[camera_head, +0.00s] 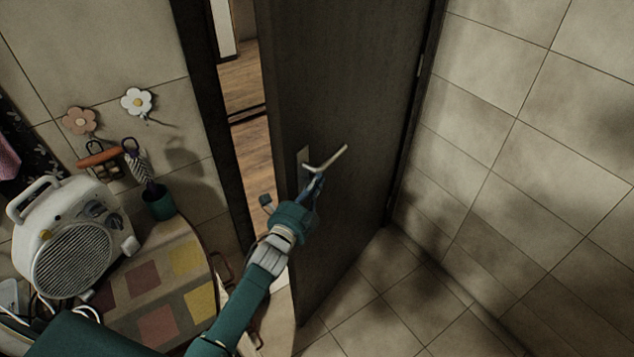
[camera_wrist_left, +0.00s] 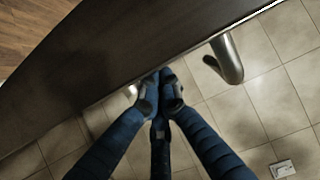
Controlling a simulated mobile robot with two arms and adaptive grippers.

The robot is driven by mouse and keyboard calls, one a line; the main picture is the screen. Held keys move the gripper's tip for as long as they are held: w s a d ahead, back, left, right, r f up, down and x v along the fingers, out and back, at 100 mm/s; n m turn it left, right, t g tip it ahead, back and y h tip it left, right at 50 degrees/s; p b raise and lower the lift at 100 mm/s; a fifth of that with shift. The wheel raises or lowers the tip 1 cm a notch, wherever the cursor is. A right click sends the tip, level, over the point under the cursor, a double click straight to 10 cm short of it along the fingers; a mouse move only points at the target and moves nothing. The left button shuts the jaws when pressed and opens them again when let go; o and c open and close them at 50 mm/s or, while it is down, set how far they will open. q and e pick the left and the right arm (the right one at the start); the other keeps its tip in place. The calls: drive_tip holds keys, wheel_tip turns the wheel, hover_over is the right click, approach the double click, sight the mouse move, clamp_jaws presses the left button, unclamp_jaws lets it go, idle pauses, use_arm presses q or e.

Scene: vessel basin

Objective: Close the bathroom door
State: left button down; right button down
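The bathroom door (camera_head: 345,75) is a dark panel standing ajar, with a gap on its left side. A pale metal lever handle (camera_head: 329,161) sits on its face near the free edge. My left gripper (camera_head: 314,187) is just below the handle, close to the door. In the left wrist view the dark door (camera_wrist_left: 110,50) fills the upper left, and a metal handle part (camera_wrist_left: 228,57) shows right of the fingers. The left fingertips (camera_wrist_left: 161,88) are together, with no object seen between them. Whether they touch the door is unclear. My right gripper is not in view.
A wooden floor (camera_head: 245,85) shows through the gap. A white heater (camera_head: 75,240) stands on a patterned surface (camera_head: 145,280) at left. A green pot with an umbrella (camera_head: 158,202) is beside the frame. Tiled wall (camera_head: 540,120) and clear tiled floor (camera_head: 385,285) lie right.

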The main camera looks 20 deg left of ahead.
use_arm(q)
drive_tip(key=w+a+b, duration=0.2)
drive_tip(key=w+a, duration=0.1)
drive_tip(key=a, duration=0.4)
drive_tip(key=w+a+b, duration=0.3)
drive_tip(key=a, duration=0.4)
drive_tip(key=shift+w+a, duration=0.2)
drive_tip(key=shift+w, duration=0.05)
